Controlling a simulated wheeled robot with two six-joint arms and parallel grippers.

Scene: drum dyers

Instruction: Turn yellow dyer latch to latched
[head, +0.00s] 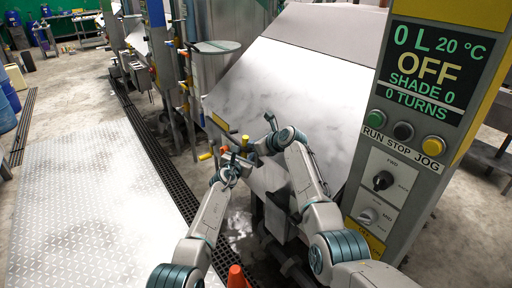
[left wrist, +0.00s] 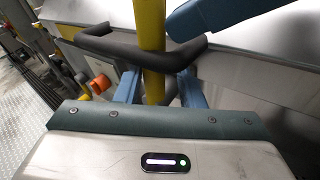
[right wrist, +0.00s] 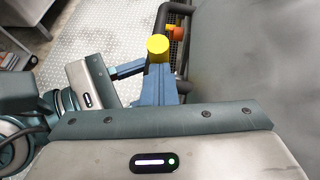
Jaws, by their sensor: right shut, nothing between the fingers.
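The yellow latch lever (left wrist: 151,45) is a round yellow bar at the front of the dyer. It fills the middle of the left wrist view, and its blunt end shows in the right wrist view (right wrist: 158,48). My left gripper (left wrist: 159,82) is open, with its blue fingers on either side of the yellow bar and visible gaps. My right gripper (right wrist: 157,78) is shut and empty, its fingertips close to the bar's end; contact is unclear. In the head view the lever (head: 245,142) is small and partly hidden by my grippers. The latch's catch is not clearly seen.
A dark handle rail (left wrist: 115,46) runs beside the bar. An orange knob (left wrist: 101,83) is nearby. The slanted white dyer panel (head: 290,85) rises behind my arms. The control panel (head: 425,70), reading OFF, stands right. An orange cone (head: 237,277) is below; the plate floor (head: 80,200) is clear.

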